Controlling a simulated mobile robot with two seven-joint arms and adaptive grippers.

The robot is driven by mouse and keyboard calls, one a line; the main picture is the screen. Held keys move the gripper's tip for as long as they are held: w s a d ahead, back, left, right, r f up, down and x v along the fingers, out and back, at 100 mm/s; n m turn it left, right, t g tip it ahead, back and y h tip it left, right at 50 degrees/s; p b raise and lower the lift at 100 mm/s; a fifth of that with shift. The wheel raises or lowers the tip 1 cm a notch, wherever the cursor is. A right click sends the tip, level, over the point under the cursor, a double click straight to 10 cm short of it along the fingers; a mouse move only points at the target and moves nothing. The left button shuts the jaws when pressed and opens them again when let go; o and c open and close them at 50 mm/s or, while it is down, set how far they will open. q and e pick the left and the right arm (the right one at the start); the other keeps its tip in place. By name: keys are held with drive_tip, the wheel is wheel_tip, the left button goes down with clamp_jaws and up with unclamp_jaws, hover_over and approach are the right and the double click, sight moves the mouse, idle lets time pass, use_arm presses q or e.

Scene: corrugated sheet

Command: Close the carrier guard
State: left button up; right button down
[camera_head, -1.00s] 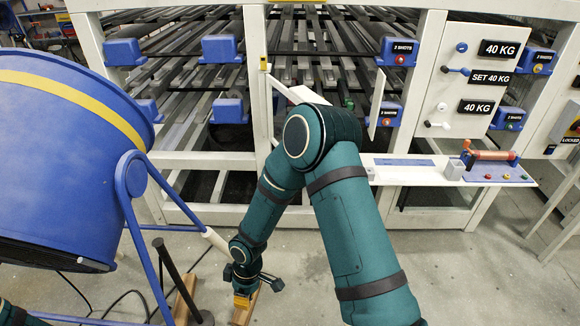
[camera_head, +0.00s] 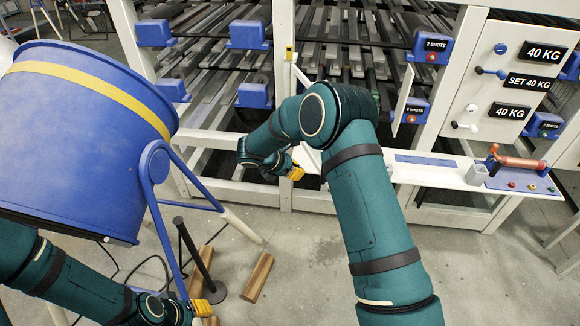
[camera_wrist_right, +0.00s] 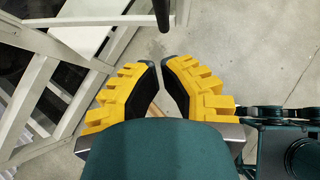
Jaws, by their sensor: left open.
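A white bar (camera_head: 302,78) juts out from the machine's post beside a yellow tab (camera_head: 290,53). A small white panel (camera_head: 402,100) stands swung out from the frame farther right. I cannot tell which is the carrier guard. My right gripper (camera_head: 295,172) is below and left of the bar, in front of the lower rail. In the right wrist view its yellow fingertips (camera_wrist_right: 160,64) are close together with nothing held. A white panel (camera_wrist_right: 88,38) and a dark bar (camera_wrist_right: 161,14) show beyond them. My left gripper (camera_head: 209,300) is open and empty, low near the blue drum's stand.
A blue drum (camera_head: 85,130) on a blue stand fills the left side. A control shelf (camera_head: 515,183) with a red roller and a panel of kilogram signs (camera_head: 520,90) are at right.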

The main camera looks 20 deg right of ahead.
drive_tip(key=w+d+f, duration=0.1)
drive_tip(key=d+f, duration=0.2)
drive_tip(key=d, duration=0.4)
drive_tip(key=shift+d, duration=0.1)
